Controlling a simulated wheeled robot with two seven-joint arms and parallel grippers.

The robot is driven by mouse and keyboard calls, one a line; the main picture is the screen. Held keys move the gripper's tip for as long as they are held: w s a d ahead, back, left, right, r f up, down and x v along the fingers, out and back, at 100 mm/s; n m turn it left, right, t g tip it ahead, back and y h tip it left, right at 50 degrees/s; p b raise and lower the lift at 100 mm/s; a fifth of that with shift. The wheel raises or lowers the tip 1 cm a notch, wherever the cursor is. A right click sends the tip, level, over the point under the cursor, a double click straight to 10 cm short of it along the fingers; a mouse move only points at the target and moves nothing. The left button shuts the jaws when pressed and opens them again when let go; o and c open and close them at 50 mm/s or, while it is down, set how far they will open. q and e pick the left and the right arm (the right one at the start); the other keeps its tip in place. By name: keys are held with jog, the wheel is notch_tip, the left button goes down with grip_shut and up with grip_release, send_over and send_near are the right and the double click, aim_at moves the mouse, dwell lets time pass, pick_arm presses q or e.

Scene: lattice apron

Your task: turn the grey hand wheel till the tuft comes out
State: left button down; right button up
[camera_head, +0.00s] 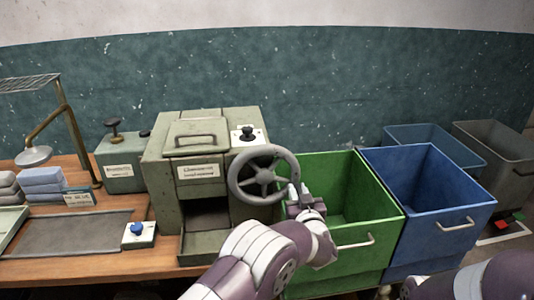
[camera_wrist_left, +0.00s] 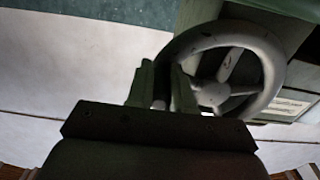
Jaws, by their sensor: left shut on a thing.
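The grey hand wheel (camera_head: 264,174) is a spoked ring on the right side of a worn grey-green machine (camera_head: 167,207). It also shows large in the left wrist view (camera_wrist_left: 262,60). My left gripper (camera_head: 294,188) is at the wheel's right rim, shut on it. In the left wrist view its two fingers (camera_wrist_left: 162,82) stand either side of the rim. The machine has a dark opening low in front with a tray (camera_head: 207,250) below it. I see no tuft in the opening or tray. My right gripper is out of view; only part of that arm shows at the bottom right.
A green bin (camera_head: 370,258) stands right beside the wheel, under my left arm, with a blue bin (camera_head: 437,243) to its right. Left of the machine are a grey mat (camera_head: 75,235), a blue-button box (camera_head: 138,234) and folded cloths (camera_head: 42,181).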

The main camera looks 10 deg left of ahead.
aim_at(283, 197)
pick_arm(q)
jog(key=shift+a+f, duration=0.35)
jog(key=shift+f, duration=0.3)
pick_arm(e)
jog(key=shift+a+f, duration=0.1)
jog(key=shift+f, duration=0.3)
pick_arm(q)
jog(key=shift+f, duration=0.1)
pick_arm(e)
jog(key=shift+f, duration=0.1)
pick_arm(q)
jog(key=shift+s+a+f+b, duration=0.15)
jog(key=shift+a+f+b, duration=0.35)
jog(key=shift+f, duration=0.1)
jog(key=shift+s+a+f+b, duration=0.15)
jog(key=shift+a+f+b, duration=0.35)
jog(key=shift+f, duration=0.1)
jog(key=shift+s+a+f, duration=0.1)
jog(key=shift+a, duration=0.2)
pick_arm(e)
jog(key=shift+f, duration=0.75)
